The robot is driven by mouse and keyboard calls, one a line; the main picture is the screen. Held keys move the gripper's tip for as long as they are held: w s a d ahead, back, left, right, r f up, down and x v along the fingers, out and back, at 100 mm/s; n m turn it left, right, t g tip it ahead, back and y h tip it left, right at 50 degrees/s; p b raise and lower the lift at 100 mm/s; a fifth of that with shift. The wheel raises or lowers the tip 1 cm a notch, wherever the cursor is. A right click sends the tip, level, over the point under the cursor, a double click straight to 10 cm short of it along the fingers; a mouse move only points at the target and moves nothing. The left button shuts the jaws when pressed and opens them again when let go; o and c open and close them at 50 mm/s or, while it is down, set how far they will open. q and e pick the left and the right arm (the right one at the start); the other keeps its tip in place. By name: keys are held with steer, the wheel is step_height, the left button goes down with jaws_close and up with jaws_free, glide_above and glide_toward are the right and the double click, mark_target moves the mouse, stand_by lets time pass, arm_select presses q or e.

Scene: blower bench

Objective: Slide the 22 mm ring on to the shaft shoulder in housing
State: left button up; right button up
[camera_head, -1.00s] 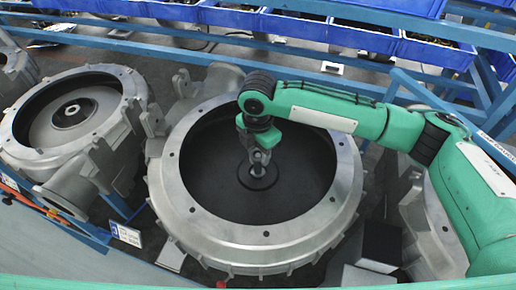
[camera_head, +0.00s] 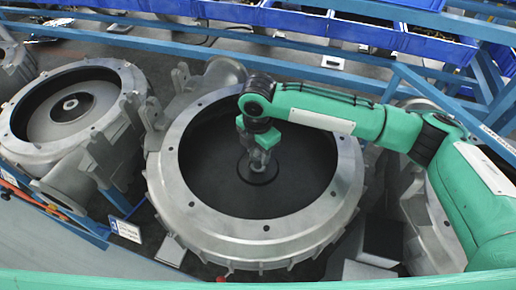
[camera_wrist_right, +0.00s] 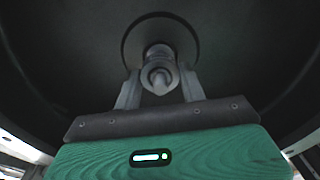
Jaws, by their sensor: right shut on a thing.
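The housing (camera_head: 178,208) is a round grey metal casing with a dark recessed inside, open towards me. My right gripper (camera_head: 258,168) reaches down into it at the centre. In the right wrist view, the two fingers of my right gripper (camera_wrist_right: 159,72) stand on either side of the pointed shaft (camera_wrist_right: 160,82). They are shut on a small grey ring (camera_wrist_right: 158,54), which appears to be around the shaft. Its exact seating against the shoulder is too dark and small to tell. A dark round disc (camera_wrist_right: 133,42) lies behind it. My left gripper is not in view.
A second, similar housing (camera_head: 28,142) stands at the left, and part of another casing is behind my right arm. Blue rails (camera_head: 130,40) and blue bins (camera_head: 300,20) run along the back. The housing's rim surrounds my right gripper.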

steer(key=shift+f, duration=0.6)
steer(key=shift+f+b, duration=0.4)
steer(key=shift+f, duration=0.1)
steer(key=shift+c, duration=0.9)
steer(key=shift+w+r+p, duration=0.15)
steer(key=shift+w+p, duration=0.05)
steer(key=shift+p, duration=0.35)
steer(key=shift+r, duration=0.1)
steer(key=shift+p, duration=0.35)
steer(key=shift+d+m, duration=0.1)
steer(key=shift+m, duration=0.2)
